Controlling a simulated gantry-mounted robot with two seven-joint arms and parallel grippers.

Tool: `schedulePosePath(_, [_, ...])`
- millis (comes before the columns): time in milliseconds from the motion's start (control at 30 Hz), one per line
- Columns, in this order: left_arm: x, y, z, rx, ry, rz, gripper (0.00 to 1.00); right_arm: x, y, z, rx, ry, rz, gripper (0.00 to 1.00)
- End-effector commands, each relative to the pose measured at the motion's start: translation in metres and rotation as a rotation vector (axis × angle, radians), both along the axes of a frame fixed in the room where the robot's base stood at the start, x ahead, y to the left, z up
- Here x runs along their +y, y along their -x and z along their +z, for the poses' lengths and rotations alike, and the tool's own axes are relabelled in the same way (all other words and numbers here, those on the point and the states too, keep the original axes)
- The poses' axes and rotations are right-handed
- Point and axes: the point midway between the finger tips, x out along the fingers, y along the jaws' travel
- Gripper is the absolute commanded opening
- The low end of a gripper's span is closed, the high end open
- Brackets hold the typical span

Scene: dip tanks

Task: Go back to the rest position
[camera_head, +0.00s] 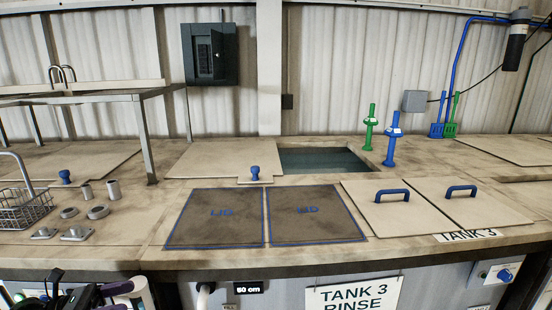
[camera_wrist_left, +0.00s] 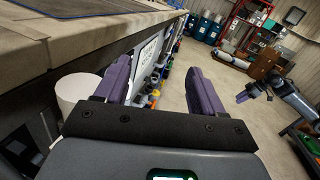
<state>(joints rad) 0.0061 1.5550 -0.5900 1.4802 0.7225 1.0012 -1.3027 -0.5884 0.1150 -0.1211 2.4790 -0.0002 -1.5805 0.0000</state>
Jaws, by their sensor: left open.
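My left gripper (camera_wrist_left: 160,78) is open, with two purple fingers wide apart and nothing between them. It hangs in front of the counter's side, below the worktop. In the head view part of my left arm and gripper (camera_head: 100,292) shows at the bottom left corner, cut off by the frame edge. A grey arm with a purple-fingered gripper (camera_wrist_left: 252,92), which looks like my right one, shows at the right of the left wrist view. It is too small to tell whether it is open.
The counter edge (camera_wrist_left: 95,48) runs close along the left gripper's left. On the worktop are two lids with blue handles (camera_head: 392,196), marked lid spots (camera_head: 220,235), an open tank (camera_head: 325,160) and a wire basket (camera_head: 22,210).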

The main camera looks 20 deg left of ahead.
Motion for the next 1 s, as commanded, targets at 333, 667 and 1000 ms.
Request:
schedulePosePath(333, [-0.089,0.027,-0.090,0.106,0.371,-0.026,0.69,-0.003,-0.006,0.004,-0.016,0.009,0.004,0.43])
schedulePosePath(667, [-0.199,0.034,-0.157,0.524,1.122,0.285,0.69,-0.002,-0.002,0.002,-0.006,0.008,0.003,0.43])
schedulePosePath(1000, [-0.256,0.063,-0.204,1.202,1.883,0.759,0.69,-0.001,-0.002,0.002,-0.007,0.002,0.000,0.43])
